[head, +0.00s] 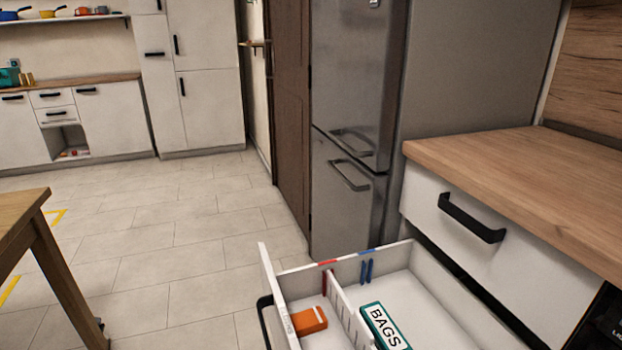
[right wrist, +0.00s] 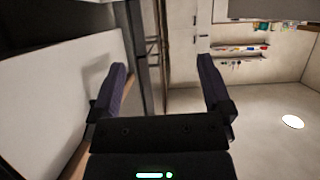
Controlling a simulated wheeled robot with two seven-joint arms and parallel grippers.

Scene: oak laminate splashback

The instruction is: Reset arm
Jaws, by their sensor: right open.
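My right gripper (right wrist: 162,90) shows in the right wrist view. Its two dark fingers are wide apart, with nothing between them. Beyond it are the room and a pale panel on the left. Neither gripper shows in the head view, and my left gripper is in no view.
An open drawer (head: 345,262) at the bottom of the head view holds an orange item (head: 309,321) and a box marked BAGS (head: 384,328). A wooden counter (head: 520,180) is at right, a steel fridge (head: 345,190) behind. A wooden table (head: 22,215) stands at left. The tiled floor between is clear.

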